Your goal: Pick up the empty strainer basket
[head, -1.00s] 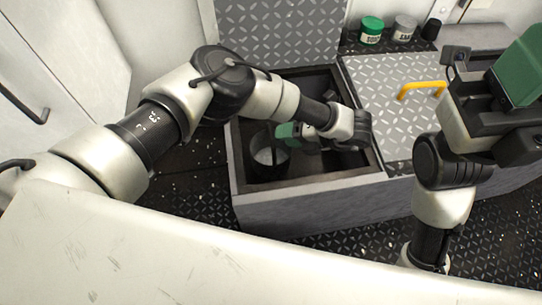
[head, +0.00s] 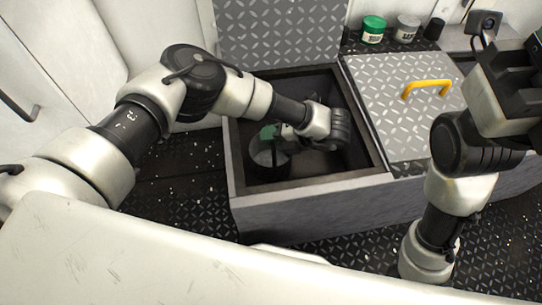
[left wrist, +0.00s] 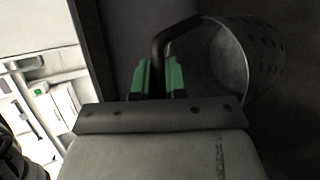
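The strainer basket (head: 269,160) is a dark round pot inside the open bin, towards its left side. In the left wrist view, its perforated wall (left wrist: 262,55) shows at upper right, with a dark bent handle (left wrist: 172,37) rising from it. My left gripper (head: 268,132) reaches down into the bin at the basket's rim. In the left wrist view, its green fingers (left wrist: 158,80) lie close on both sides of the handle and appear shut on it. The basket's bottom is hidden. My right gripper's dark body (head: 512,90) is cut off at the right edge; its fingertips are out of view.
The bin (head: 310,198) has a raised tread-plate lid (head: 280,30) behind. A closed tread-plate lid with a yellow handle (head: 427,87) lies to its right. A green-lidded jar (head: 373,31), a grey jar (head: 406,30) and a black cup (head: 433,30) stand behind.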

